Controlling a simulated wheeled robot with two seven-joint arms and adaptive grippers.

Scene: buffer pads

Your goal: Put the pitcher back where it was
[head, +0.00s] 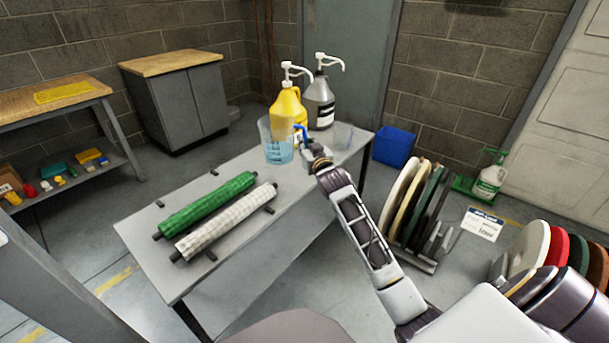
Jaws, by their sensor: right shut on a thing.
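The pitcher (273,147) is a clear, blue-tinted vessel with a blue handle on its right side. It stands upright over the far part of the grey table (290,215), in front of a yellow pump jug (288,105). I cannot tell whether its base touches the table top. My right gripper (303,138) is shut on the pitcher at its handle, reaching in from the right; its fingertips are small and partly hidden. My left gripper is not in view.
Green (205,205) and white (225,222) rolls lie on the nearer part. A blue bin (394,147) and racked pads (412,200) stand right of the table.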

